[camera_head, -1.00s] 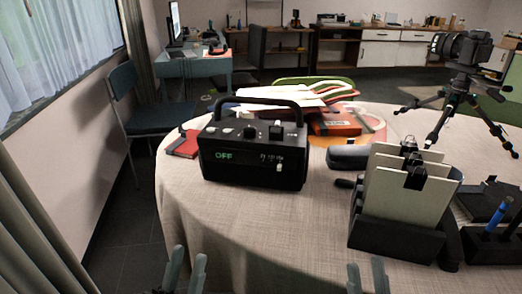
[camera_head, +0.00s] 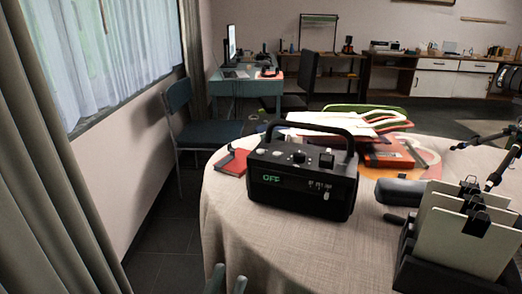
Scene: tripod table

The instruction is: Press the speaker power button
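The speaker (camera_head: 302,176) is a black box with a carrying handle, standing on the round cloth-covered table (camera_head: 275,240). Its front display (camera_head: 271,178) reads "OFF" in green. Small knobs and buttons (camera_head: 298,157) sit on its top panel; I cannot tell which one is the power button. My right gripper is out of view.
A red notebook (camera_head: 233,163) lies left of the speaker. Papers and an orange book (camera_head: 388,157) lie behind it. A dark case (camera_head: 400,192) and a file holder (camera_head: 465,235) stand to the right. The cloth in front of the speaker is clear.

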